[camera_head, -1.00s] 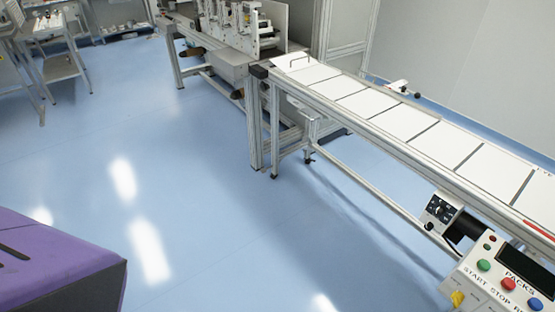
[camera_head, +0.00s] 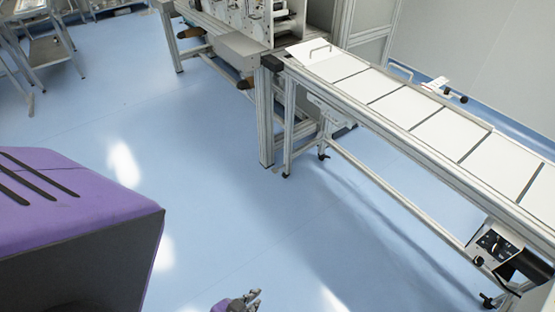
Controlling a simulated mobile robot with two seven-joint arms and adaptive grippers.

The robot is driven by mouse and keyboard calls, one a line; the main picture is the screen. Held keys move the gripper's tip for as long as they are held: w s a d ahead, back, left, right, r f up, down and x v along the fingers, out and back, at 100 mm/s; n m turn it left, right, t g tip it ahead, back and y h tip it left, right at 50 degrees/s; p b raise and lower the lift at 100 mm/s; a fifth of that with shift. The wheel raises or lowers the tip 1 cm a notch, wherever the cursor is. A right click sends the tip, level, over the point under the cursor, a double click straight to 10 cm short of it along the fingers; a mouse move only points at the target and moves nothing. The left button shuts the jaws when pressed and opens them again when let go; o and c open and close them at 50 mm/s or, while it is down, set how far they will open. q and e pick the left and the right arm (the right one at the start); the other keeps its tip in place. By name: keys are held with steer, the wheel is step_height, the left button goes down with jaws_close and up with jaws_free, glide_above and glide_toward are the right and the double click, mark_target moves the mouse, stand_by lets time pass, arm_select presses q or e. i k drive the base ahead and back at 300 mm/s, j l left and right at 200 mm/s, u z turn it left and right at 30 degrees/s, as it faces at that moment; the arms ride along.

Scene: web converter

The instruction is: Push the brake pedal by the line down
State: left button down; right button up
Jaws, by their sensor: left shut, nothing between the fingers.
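I cannot make out a brake pedal for certain in the head view. The line is a long conveyor (camera_head: 372,160) with pale panels on a metal frame, running from the back middle to the right edge. My left gripper (camera_head: 252,297) shows small at the bottom edge, low over the blue floor and well apart from the line. It is shut and empty. My right gripper is not in view.
The converter machine (camera_head: 240,45) stands at the back with brown cylindrical ends sticking out low. A motor box (camera_head: 497,247) hangs under the conveyor at right. Metal tables (camera_head: 45,50) stand at back left. The blue floor (camera_head: 215,180) between is clear.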

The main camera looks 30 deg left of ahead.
mark_target(275, 170)
steer(key=i+j, duration=0.2)
steer(key=j, duration=0.15)
steer(key=i+j, duration=0.15)
steer(key=j, duration=0.2)
steer(key=i+j, duration=0.2)
steer(key=j, duration=0.15)
steer(key=i+j, duration=0.15)
steer(key=j, duration=0.2)
steer(key=i+j, duration=0.2)
steer(key=j, duration=0.15)
steer(key=i+j, duration=0.15)
steer(key=j, duration=0.2)
steer(key=i+j+z, duration=0.1)
steer(key=j, duration=0.25)
steer(key=i, duration=0.1)
